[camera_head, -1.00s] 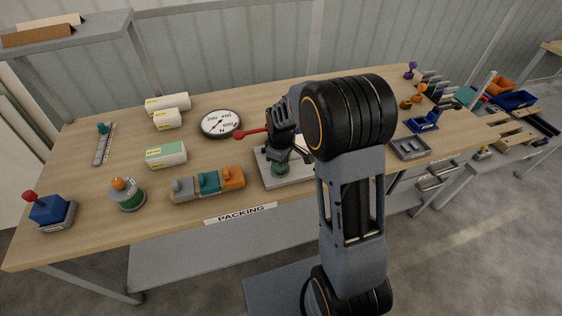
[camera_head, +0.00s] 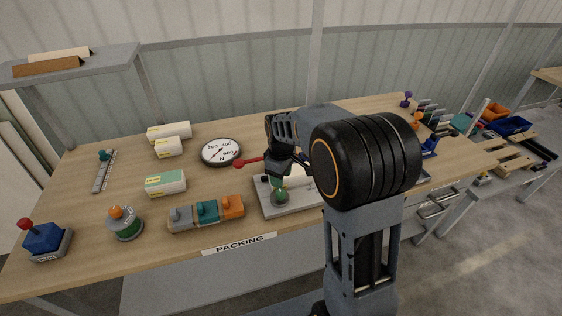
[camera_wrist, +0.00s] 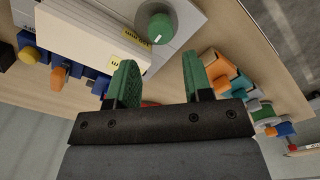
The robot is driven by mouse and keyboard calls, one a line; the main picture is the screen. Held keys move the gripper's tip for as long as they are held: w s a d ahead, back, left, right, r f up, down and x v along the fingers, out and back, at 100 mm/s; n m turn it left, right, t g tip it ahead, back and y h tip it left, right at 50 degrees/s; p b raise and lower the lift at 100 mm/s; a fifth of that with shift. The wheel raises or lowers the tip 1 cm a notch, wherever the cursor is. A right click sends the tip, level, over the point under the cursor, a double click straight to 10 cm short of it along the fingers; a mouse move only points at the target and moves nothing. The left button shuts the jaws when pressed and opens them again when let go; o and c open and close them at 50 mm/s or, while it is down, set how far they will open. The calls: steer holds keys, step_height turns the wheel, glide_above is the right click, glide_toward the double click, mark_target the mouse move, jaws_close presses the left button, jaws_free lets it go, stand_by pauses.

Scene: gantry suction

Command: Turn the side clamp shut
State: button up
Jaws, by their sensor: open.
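A grey base plate (camera_head: 300,203) lies on the bench, partly behind my arm. A round green knob (camera_head: 280,196) with a white mark stands at its near left; it looks like the side clamp. The knob also shows in the wrist view (camera_wrist: 158,27), just beyond my fingertips and not between them. A pale box with yellow labels (camera_wrist: 90,38) lies beside the knob on the plate. My gripper (camera_wrist: 160,72) is open and empty, its green fingertips apart and pointing at the plate. In the head view my arm hides much of the fixture, and I cannot tell the knob's height relative to the fingers.
A red ball-ended lever (camera_head: 243,163) sticks out left beside my gripper. A round dial (camera_head: 221,152), a grey-teal-orange block row (camera_head: 205,213), a round orange-topped device (camera_head: 125,224) and labelled boxes (camera_head: 165,184) stand to the left.

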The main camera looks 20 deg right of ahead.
mark_target(281, 191)
step_height(281, 191, up, 7)
stand_by(0.3)
steer(key=shift+f, duration=0.1)
stand_by(0.4)
steer(key=s+m+t, duration=0.3)
steer(key=s+m, duration=0.6)
steer(key=s, duration=0.8)
steer(key=shift+t, duration=0.3)
steer(key=shift+s+a, duration=0.1)
